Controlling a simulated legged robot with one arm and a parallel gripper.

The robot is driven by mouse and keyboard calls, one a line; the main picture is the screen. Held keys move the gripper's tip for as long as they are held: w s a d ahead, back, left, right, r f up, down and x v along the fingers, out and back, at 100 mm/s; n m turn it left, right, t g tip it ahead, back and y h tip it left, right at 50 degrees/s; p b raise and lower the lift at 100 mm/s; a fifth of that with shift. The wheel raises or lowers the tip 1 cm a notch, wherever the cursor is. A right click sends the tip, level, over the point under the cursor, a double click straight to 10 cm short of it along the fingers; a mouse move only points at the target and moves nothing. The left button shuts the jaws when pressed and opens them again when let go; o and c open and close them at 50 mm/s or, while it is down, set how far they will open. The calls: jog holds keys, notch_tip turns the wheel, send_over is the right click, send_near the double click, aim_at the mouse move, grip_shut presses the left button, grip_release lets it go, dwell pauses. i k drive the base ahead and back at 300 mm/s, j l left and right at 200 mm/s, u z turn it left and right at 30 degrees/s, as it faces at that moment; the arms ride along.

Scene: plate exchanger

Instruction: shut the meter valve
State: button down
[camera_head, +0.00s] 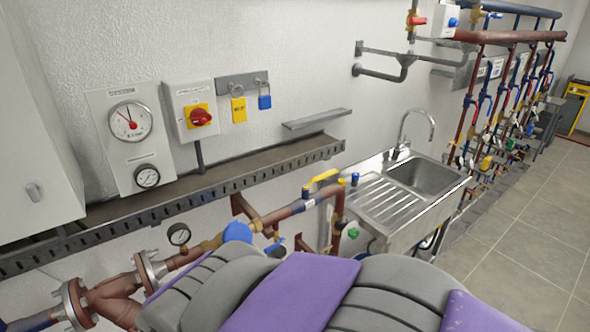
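A reddish-brown pipe (284,212) runs below the wall shelf, with a blue round body that looks like a meter (238,232) fitted in it. To its right, a valve with a yellow lever handle (323,177) sits at the pipe's upper bend. The lever lies roughly along the pipe's direction. No label shows which valve is the meter valve. A green knob (353,233) sits lower on the pipework. Grey and purple parts of mine fill the lower foreground and hide some pipework. My gripper is not in view.
A perforated metal shelf (250,165) juts from the wall above the pipes. A steel sink (425,178) stands right of the yellow lever. A gauge (179,235) and flanged pipe (118,292) are at lower left. Tiled floor (530,235) is clear at right.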

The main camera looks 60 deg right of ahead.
aim_at(320, 177)
jog(key=z, duration=1.95)
